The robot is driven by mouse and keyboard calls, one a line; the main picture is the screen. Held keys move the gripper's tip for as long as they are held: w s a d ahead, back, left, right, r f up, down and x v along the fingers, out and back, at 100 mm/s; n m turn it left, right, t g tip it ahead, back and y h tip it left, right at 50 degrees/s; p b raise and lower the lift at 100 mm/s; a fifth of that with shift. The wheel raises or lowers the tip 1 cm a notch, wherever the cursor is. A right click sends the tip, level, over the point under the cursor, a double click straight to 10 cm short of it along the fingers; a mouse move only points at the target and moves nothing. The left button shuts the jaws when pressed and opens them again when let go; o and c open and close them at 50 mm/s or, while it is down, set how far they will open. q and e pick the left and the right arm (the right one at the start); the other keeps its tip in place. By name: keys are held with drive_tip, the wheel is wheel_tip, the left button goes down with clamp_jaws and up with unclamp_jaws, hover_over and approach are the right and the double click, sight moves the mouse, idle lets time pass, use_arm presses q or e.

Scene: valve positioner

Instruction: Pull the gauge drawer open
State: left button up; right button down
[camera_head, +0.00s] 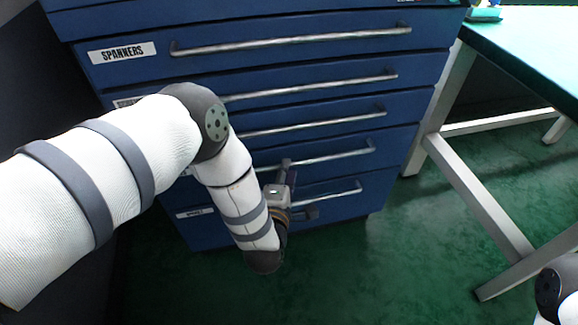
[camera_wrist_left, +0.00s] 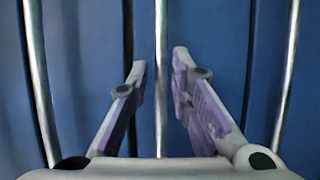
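The blue drawer cabinet (camera_head: 420,110) has several drawers with long metal bar handles. The top labelled drawer reads SPANNERS; the lowest drawer's label (camera_head: 195,212) is too small to read, and other labels are partly or fully behind my left arm. My left gripper (camera_head: 297,188) is in front of the two lowest handles (camera_head: 345,190). In the left wrist view the gripper (camera_wrist_left: 159,68) is open, and one handle bar (camera_wrist_left: 161,85) runs between its two fingers, with a gap on each side. I cannot tell which drawer this bar belongs to. All visible drawers look shut.
A workbench with a pale green top (camera_head: 535,50) and pale legs (camera_head: 478,195) stands to the right. Green floor (camera_head: 390,260) is open in front of the cabinet. Part of my right arm shows at the lower right corner; its gripper is out of view.

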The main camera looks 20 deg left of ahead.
use_arm(q)
drive_tip(key=shift+x, duration=1.65)
drive_tip(key=shift+c, duration=0.4)
clamp_jaws()
drive_tip(key=shift+d+f+b, duration=0.1)
drive_tip(key=shift+b, duration=0.2)
